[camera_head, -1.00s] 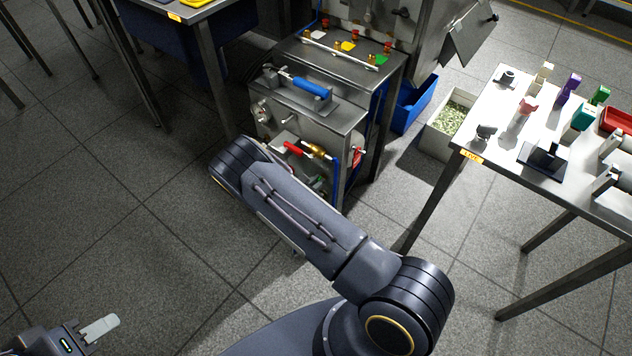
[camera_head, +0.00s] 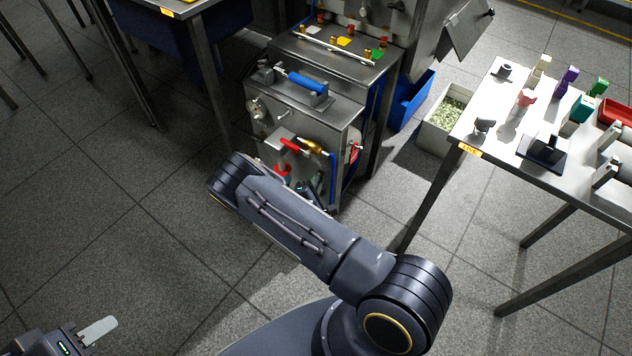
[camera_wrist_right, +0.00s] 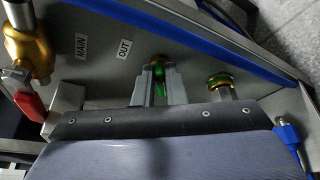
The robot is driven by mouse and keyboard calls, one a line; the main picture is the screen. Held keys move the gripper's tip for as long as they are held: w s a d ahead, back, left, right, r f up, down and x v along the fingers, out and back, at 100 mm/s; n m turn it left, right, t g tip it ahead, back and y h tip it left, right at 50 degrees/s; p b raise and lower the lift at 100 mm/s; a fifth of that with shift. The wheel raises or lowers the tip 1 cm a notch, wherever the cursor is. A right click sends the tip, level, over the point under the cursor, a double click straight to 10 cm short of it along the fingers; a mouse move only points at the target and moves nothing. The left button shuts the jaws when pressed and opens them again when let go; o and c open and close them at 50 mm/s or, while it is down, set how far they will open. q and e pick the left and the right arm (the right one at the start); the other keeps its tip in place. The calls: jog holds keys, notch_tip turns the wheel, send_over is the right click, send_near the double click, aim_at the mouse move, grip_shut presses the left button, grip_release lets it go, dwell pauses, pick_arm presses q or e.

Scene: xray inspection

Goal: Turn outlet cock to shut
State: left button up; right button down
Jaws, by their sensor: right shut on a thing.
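The outlet cock's green handle (camera_wrist_right: 159,82) shows in the right wrist view below the label OUT (camera_wrist_right: 124,48). My right gripper (camera_wrist_right: 156,90) is shut on this handle, with its fingers on either side. In the head view, my right arm hides most of the gripper and the handle low on the cabinet front. The main cock, brass (camera_wrist_right: 30,50) with a red handle (camera_wrist_right: 30,105), is at the left of the wrist view beside the label MAIN (camera_wrist_right: 81,46). My left gripper (camera_head: 98,330) is at the lower left, far from the cabinet; its opening is unclear.
The steel cabinet (camera_head: 345,85) carries a blue-handled device (camera_head: 307,82). A second brass and green fitting (camera_wrist_right: 220,83) is right of the outlet cock. A steel table (camera_head: 490,130) with several small objects stands at right.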

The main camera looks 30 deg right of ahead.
jog(key=m+t+b, duration=0.1)
jog(key=m, duration=0.1)
jog(key=f+m+t, duration=0.1)
jog(key=m, duration=0.2)
jog(key=shift+s+d+h+b, duration=0.1)
jog(key=shift+s+h+b, duration=0.05)
jog(key=shift+h+b, duration=0.25)
dwell(0.4)
jog(key=c, duration=1.5)
grip_release()
jog(key=shift+p+v, duration=1.05)
jog(key=shift+v, duration=2.85)
